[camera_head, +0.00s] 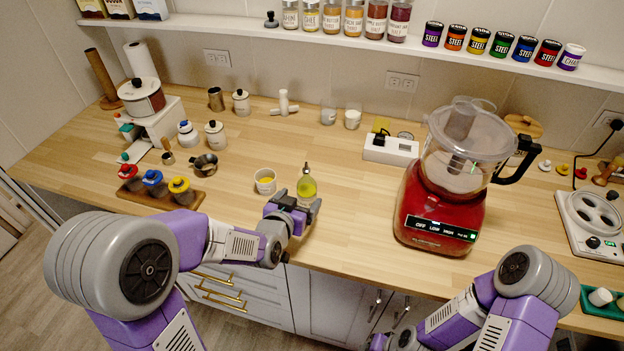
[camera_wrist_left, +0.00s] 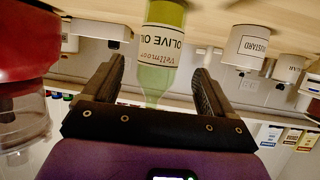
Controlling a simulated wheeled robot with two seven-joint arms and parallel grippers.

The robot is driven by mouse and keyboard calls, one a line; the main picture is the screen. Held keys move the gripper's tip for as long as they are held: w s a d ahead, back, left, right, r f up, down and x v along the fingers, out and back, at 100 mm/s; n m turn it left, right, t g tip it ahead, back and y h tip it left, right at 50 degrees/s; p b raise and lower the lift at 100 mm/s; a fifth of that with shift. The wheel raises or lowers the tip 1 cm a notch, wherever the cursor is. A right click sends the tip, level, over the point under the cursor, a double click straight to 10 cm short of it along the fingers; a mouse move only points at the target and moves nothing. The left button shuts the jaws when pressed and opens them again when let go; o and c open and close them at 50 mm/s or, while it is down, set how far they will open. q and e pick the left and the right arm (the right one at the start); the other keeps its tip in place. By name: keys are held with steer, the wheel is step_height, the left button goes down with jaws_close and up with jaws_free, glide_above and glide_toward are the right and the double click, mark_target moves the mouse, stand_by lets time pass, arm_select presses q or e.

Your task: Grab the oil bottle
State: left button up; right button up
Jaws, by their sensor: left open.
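The oil bottle (camera_head: 306,188) is clear greenish-yellow with a dark top and stands upright near the counter's front edge. In the left wrist view its olive oil label (camera_wrist_left: 165,38) appears upside down. My left gripper (camera_head: 297,204) is open at the bottle, in front of it in the head view. In the left wrist view the bottle shows between the two spread fingers (camera_wrist_left: 159,72), with a gap on each side. My right arm shows at the lower right of the head view, but its gripper is out of frame.
A white mustard jar (camera_head: 265,182) stands just left of the bottle. A red food processor (camera_head: 440,205) stands to the right. A wooden tray with several coloured-lid jars (camera_head: 160,195) and a small dark pot (camera_head: 204,165) are at left. The counter (camera_head: 345,215) right of the bottle is clear.

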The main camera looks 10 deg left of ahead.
mark_target(309, 188)
arm_select(q)
steer(key=shift+w+f, duration=0.25)
steer(key=shift+w, duration=0.35)
steer(key=shift+w+d+f+b, duration=0.15)
steer(key=shift+w+b, duration=0.25)
steer(key=shift+w, duration=0.05)
steer(key=x, duration=0.2)
steer(key=b+x, duration=0.1)
steer(key=x, duration=0.1)
steer(key=shift+w+d, duration=0.1)
steer(key=shift+w, duration=0.35)
steer(key=shift+c, duration=0.3)
steer(key=c, duration=1.2)
